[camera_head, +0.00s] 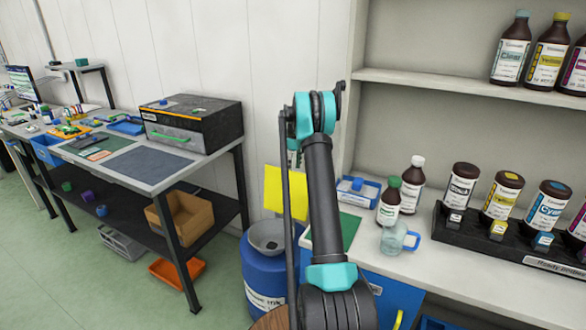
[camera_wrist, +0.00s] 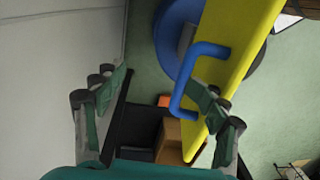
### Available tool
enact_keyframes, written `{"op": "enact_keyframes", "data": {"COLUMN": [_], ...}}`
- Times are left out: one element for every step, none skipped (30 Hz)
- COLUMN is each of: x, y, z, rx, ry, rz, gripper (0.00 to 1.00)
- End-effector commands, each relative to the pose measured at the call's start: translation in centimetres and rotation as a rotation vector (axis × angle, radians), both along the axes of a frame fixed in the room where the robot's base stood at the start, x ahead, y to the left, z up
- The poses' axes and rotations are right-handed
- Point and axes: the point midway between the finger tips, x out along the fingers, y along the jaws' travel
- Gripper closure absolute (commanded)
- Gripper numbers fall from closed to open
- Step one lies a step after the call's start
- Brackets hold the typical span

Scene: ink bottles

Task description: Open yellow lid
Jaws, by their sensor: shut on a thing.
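In the wrist view the lid (camera_wrist: 240,50) shows as a slanted yellow panel with a blue handle (camera_wrist: 208,50). One finger overlaps the handle and lid edge; the other shows to the left, and the exact contact is hard to make out.
A grey funnel (camera_head: 266,236) sits in the barrel's top. The right counter (camera_head: 470,263) holds bottles and a clear jug (camera_head: 393,238). A workbench (camera_head: 150,172) with a dark box stands to the left. Green floor (camera_head: 80,260) is open between.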

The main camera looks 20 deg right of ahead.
Motion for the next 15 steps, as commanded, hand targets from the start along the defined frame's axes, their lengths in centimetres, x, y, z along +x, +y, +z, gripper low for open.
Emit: {"op": "enact_keyframes", "data": {"x": [-0.2, -0.2, -0.2, -0.2, -0.2, -0.2, -0.2, -0.3, -0.3, -0.3, -0.3, -0.3, -0.3, -0.2, -0.2], "y": [-0.4, -0.4, -0.4, -0.4, -0.3, -0.3, -0.3, -0.3, -0.3, -0.3, -0.3, -0.3, -0.3, -0.3, -0.3], "z": [-1.2, -1.2, -1.2, -1.2, -1.2, -1.2, -1.2, -1.2, -1.1, -1.0, -0.9, -0.6, -0.3, 0.1, 0.7], "rx": [-0.011, -0.012, -0.012, -0.011, -0.012, -0.011, -0.011, -0.011, -0.011, -0.011, -0.011, -0.011, -0.011, -0.011, -0.011], "ry": [0.004, 0.005, 0.005, 0.005, 0.006, 0.006, 0.006, 0.006, 0.007, 0.006, 0.006, 0.006, 0.006, 0.006, 0.006], "rz": [-0.006, -0.006, -0.006, -0.005, -0.005, -0.004, -0.004, -0.003, -0.003, -0.002, -0.002, -0.002, -0.002, -0.002, -0.001], "gripper": [0.42, 0.32, 0.24, 0.24, 0.24, 0.24, 0.24, 0.24, 0.24, 0.24, 0.24, 0.25, 0.28, 0.33, 0.43]}}
